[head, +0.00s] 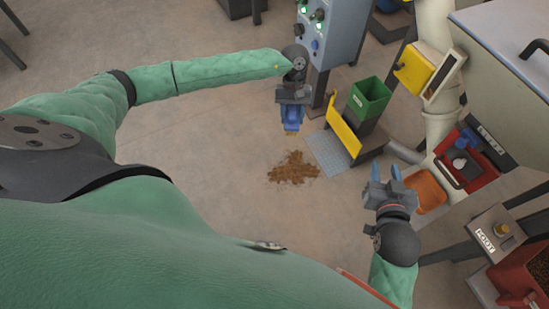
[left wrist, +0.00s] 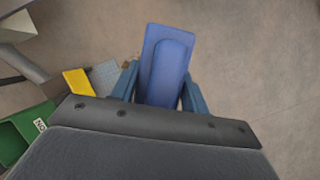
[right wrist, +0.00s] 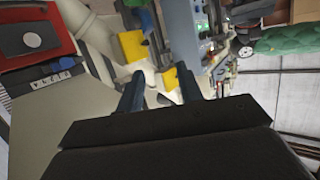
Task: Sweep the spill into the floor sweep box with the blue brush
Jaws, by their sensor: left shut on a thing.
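The spill (head: 293,168) is a brown, crumbly patch on the floor at the centre of the head view. My left gripper (head: 292,100) is shut on the blue brush (head: 292,117), just beyond the spill and apart from it in the picture. In the left wrist view the brush (left wrist: 167,60) stands between the fingers and hides floor behind it. A green, open-topped box (head: 368,97) with a label stands right of the spill. I cannot tell whether it is the floor sweep box. My right gripper (head: 386,177) is open and empty, right of the spill.
A yellow panel (head: 343,127) and a grey grid plate (head: 328,152) lie between the spill and the green box. A grey control cabinet (head: 330,28) stands behind the brush. Machinery with a red unit (head: 466,165) fills the right side. Floor left of the spill is clear.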

